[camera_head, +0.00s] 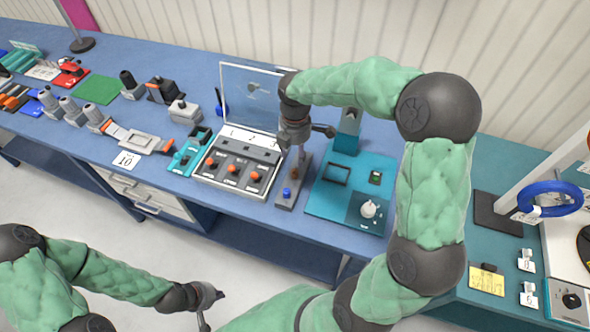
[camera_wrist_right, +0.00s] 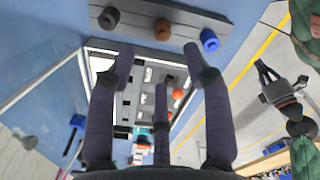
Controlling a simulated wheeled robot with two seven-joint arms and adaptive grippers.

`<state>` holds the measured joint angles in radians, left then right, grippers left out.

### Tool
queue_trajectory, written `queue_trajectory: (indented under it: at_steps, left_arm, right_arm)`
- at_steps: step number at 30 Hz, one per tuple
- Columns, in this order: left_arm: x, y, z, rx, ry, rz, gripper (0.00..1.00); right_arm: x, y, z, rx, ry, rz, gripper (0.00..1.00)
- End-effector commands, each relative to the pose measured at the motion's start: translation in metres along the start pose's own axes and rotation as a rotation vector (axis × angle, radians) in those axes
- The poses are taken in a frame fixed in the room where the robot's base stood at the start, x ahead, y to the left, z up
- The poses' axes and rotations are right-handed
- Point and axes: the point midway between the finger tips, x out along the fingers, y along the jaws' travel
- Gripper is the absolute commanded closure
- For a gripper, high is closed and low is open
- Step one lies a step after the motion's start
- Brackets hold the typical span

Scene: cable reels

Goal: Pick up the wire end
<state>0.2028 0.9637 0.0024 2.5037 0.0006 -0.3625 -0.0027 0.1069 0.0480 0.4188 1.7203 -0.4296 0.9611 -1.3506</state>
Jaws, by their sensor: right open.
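A narrow grey block (camera_head: 283,206) stands between the switch panel and the teal board. In the right wrist view, the block (camera_wrist_right: 178,22) carries a black peg (camera_wrist_right: 108,18), a brown peg (camera_wrist_right: 162,29) and a blue peg (camera_wrist_right: 209,40). My right gripper (camera_head: 300,150) hangs over the block, pointing down. Its dark fingers (camera_wrist_right: 150,40) are spread and empty. I cannot make out a loose wire end; a blue cable ring (camera_head: 550,198) is at the far right. My left gripper (camera_head: 207,302) is low, off the front of the bench; its jaws are unclear.
The switch panel (camera_head: 236,175) with orange knobs and a clear raised lid (camera_head: 250,95) is left of the block. The teal board (camera_head: 330,203) is at its right. Several tools and blocks crowd the left bench. The floor in front is open.

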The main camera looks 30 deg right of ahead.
Motion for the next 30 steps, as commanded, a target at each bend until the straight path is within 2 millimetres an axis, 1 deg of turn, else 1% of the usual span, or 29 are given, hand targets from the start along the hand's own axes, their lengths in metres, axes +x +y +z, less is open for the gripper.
queue_trajectory:
  at_steps: [1, 3, 6, 11, 14, 22, 25, 30]
  left_arm:
    - [0.003, -0.001, 0.000, 0.000, 0.000, 0.000, 1.00]
    - [0.005, -0.002, 0.000, 0.000, 0.000, 0.000, 1.00]
    - [0.006, -0.002, 0.000, 0.000, 0.000, 0.000, 1.00]
    - [0.007, -0.003, 0.000, 0.000, 0.000, 0.000, 1.00]
    - [0.009, -0.003, -0.001, 0.000, 0.000, 0.000, 1.00]
    - [0.019, -0.007, -0.001, 0.000, 0.000, 0.000, 1.00]
    - [0.020, -0.007, -0.001, 0.000, 0.000, 0.000, 1.00]
    - [0.019, -0.007, -0.001, 0.000, 0.000, 0.000, 1.00]
  right_arm:
    - [0.010, -0.001, 0.000, 0.000, 0.000, -0.004, 0.49]
    - [0.020, -0.001, 0.000, 0.000, 0.000, -0.003, 0.49]
    - [0.029, 0.000, 0.000, 0.001, 0.000, -0.001, 0.49]
    - [0.035, 0.000, 0.000, 0.001, 0.000, 0.000, 0.49]
    - [0.043, -0.001, -0.001, 0.001, 0.001, -0.002, 0.49]
    - [0.080, -0.004, -0.003, 0.001, 0.001, -0.003, 0.49]
    - [0.086, -0.003, -0.003, 0.001, 0.001, 0.000, 0.49]
    - [0.085, -0.003, -0.003, 0.001, 0.001, 0.001, 0.49]
